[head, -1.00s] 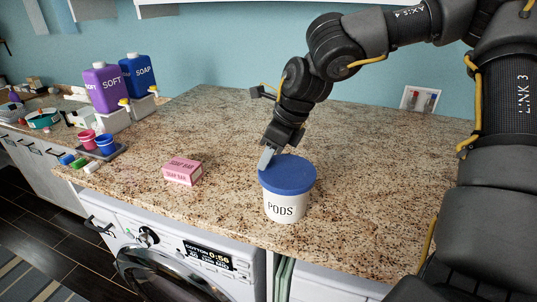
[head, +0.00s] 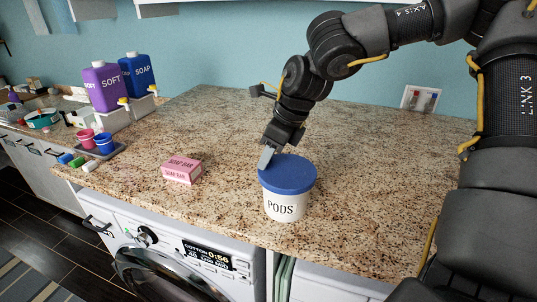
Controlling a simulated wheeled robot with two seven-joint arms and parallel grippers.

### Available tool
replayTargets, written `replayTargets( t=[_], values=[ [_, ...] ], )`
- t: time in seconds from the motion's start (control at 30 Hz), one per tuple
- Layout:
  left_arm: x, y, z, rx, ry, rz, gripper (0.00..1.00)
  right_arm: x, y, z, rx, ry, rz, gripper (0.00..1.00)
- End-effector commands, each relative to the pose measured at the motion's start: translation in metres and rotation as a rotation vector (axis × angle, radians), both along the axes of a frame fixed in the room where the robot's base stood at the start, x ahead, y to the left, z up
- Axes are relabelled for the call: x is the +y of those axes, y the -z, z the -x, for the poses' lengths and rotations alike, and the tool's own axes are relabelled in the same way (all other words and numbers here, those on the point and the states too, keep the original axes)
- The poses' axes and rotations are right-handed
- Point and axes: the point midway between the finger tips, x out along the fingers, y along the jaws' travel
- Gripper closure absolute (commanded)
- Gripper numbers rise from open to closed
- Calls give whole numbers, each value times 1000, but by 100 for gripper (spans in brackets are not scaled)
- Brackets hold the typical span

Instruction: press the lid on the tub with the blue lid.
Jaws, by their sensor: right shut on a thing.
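The white tub marked PODS (head: 285,206) stands upright near the counter's front edge in the head view. Its blue lid (head: 290,173) sits on top and covers the mouth; I cannot tell whether it is fully seated all round. My right gripper (head: 266,158) reaches down from behind and is shut on the lid's back-left rim. The far finger and the exact grip are partly hidden. My left gripper is not in view.
A pink soap bar box (head: 181,170) lies left of the tub. Purple (head: 104,88) and blue (head: 138,77) bottles stand farther left, beside small cups on a tray (head: 117,151). The granite counter (head: 390,170) is clear to the right. A washing machine (head: 165,245) is below.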

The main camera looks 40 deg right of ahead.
Motion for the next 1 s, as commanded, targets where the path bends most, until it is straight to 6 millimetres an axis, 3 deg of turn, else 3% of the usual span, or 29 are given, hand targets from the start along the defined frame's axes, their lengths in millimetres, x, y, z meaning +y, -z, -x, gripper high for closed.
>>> replayTargets(
  t=[1.0],
  values=[
    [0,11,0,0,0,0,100,0,4,0,-1,0,-1,90]
  ],
)
